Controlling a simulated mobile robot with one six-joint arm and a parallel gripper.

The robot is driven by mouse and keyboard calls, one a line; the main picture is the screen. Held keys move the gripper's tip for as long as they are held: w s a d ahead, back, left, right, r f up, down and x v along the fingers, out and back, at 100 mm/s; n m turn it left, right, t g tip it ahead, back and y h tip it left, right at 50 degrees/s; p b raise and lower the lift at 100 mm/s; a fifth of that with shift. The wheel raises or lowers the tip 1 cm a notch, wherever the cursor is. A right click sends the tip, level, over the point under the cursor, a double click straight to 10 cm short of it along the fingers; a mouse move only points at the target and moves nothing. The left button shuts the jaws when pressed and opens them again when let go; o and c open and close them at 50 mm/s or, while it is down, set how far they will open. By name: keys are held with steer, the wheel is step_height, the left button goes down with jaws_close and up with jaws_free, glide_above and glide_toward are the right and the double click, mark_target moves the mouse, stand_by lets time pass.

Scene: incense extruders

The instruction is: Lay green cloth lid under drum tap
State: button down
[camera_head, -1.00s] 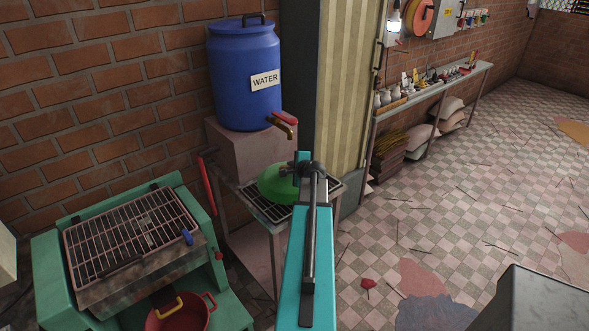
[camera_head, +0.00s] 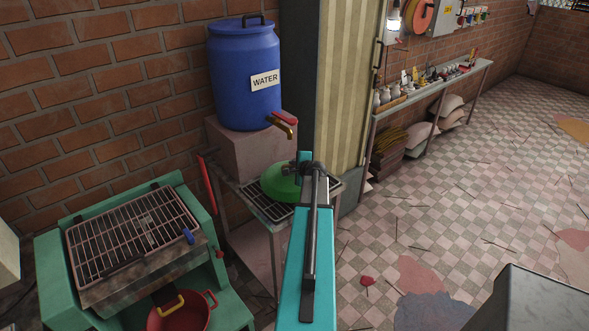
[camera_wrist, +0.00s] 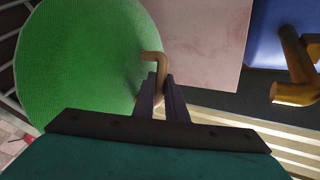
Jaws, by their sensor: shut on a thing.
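The green cloth lid (camera_head: 279,184) is a round disc over the grated stand below the drum tap. It fills the left of the wrist view (camera_wrist: 75,65), where a tan hooked handle (camera_wrist: 155,65) stands out from it. My gripper (camera_wrist: 163,88) is shut on this handle. In the head view my arm hides the lid's right part. The brass drum tap (camera_head: 284,127) with a red lever is on the blue water drum (camera_head: 243,75), above the lid. The tap also shows at the right of the wrist view (camera_wrist: 293,80). I cannot tell whether the lid touches the grate.
The drum stands on a pinkish block (camera_head: 250,150) beside the grated metal stand (camera_head: 262,208). A green machine with a grill rack (camera_head: 135,235) and a red pot (camera_head: 182,318) are at left. A striped panel (camera_head: 348,80) rises close behind my arm. The tiled floor at right is mostly open.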

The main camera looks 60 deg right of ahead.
steer(key=shift+f+p, duration=0.3)
steer(key=shift+f, duration=0.65)
steer(key=shift+f, duration=0.15)
steer(key=c, duration=1.8)
jaws_free()
steer(key=b+v, duration=0.3)
steer(key=v, duration=0.9)
steer(key=shift+b, duration=0.3)
